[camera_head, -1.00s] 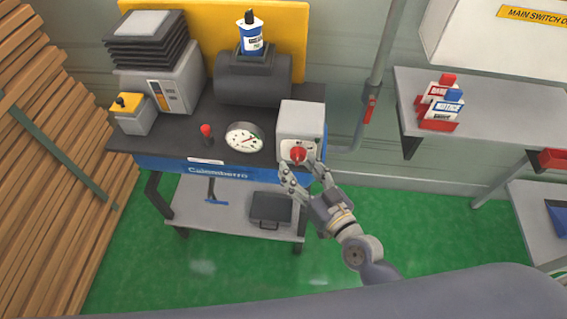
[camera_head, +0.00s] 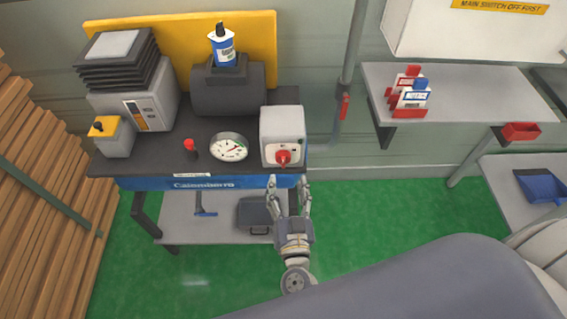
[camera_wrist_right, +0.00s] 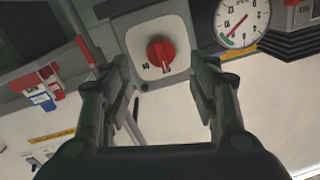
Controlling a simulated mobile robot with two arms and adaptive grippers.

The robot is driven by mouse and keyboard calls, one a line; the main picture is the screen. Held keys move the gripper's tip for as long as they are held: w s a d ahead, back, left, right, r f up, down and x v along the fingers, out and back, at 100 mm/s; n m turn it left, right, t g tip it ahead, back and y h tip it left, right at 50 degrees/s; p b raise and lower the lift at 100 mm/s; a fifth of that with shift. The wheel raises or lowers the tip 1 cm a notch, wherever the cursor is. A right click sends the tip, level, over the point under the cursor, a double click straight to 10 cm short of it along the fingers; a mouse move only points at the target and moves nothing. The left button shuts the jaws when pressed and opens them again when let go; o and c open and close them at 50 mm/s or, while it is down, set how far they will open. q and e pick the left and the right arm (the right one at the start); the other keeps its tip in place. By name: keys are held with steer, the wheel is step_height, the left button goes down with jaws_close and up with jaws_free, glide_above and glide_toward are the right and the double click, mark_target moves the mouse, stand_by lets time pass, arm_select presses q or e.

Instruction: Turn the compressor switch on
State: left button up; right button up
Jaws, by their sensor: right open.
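The compressor switch is a red rotary knob (camera_head: 283,157) on the front of a light grey box (camera_head: 283,124) at the right end of the dark workbench. In the right wrist view the red knob (camera_wrist_right: 160,52) sits on a white plate, its pale pointer mark toward the bottom of the picture. My right gripper (camera_head: 289,184) is open and empty, just below and in front of the knob, apart from it. In the wrist view its fingers (camera_wrist_right: 158,88) stand on either side of the knob with clear gaps. My left gripper is not in view.
A round pressure gauge (camera_head: 229,148) and a small red-topped lever (camera_head: 190,146) are left of the box. A dark tank (camera_head: 228,92) stands behind. A vertical pipe (camera_head: 351,60) runs right of the bench. A wall shelf (camera_head: 460,95) holds red, white and blue tags.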

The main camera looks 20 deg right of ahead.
mark_target(284, 164)
steer(key=p+x, duration=0.1)
steer(key=x, duration=0.6)
steer(key=shift+a, duration=0.1)
steer(key=shift+c, duration=0.4)
steer(key=c, duration=1)
